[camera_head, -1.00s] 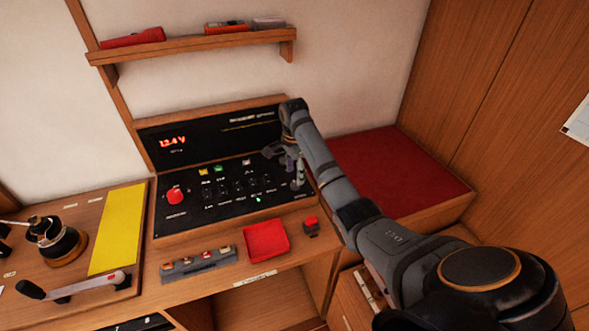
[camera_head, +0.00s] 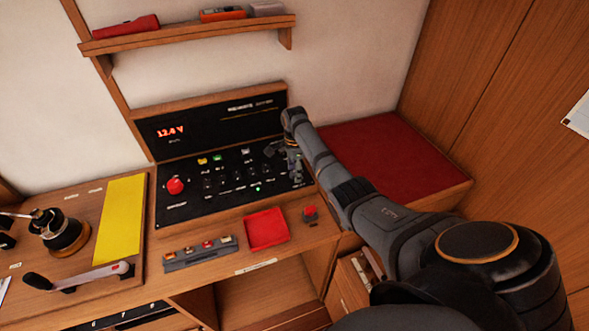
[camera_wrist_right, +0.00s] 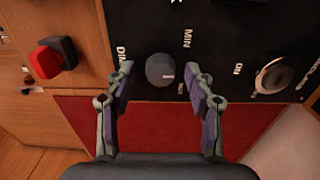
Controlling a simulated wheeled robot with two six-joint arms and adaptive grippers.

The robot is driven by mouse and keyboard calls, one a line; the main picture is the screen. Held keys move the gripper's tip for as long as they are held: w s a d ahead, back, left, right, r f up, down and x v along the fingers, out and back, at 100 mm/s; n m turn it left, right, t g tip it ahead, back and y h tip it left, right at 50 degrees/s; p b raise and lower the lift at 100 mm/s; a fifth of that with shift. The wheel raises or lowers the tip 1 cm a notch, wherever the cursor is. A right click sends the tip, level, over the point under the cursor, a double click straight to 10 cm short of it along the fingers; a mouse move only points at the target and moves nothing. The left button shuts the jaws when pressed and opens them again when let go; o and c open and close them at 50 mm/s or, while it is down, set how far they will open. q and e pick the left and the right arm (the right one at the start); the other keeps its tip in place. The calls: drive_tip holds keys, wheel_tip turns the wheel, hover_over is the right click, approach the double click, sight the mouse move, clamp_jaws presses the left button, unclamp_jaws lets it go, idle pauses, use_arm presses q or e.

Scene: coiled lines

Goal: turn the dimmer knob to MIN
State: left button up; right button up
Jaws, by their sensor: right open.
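The grey dimmer knob (camera_wrist_right: 160,69) sits on the black panel in the right wrist view, with a light mark on its lower right side. The MIN label (camera_wrist_right: 187,38) is to its upper right, and a partly covered label starting "DIM" (camera_wrist_right: 122,53) is to its left. My right gripper (camera_wrist_right: 161,74) is open, one finger on each side of the knob, with gaps visible; I cannot tell the depth. In the head view my right gripper (camera_head: 285,158) is over the right end of the panel (camera_head: 230,203) and hides the knob. My left gripper is not in view.
A round metal control (camera_wrist_right: 273,76) by an ON label is close to the right finger. A red knob (camera_head: 175,186) and several switches are on the panel. A red cushion (camera_head: 385,160) lies to the right.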

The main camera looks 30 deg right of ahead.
drive_tip(key=shift+c, duration=0.4)
clamp_jaws()
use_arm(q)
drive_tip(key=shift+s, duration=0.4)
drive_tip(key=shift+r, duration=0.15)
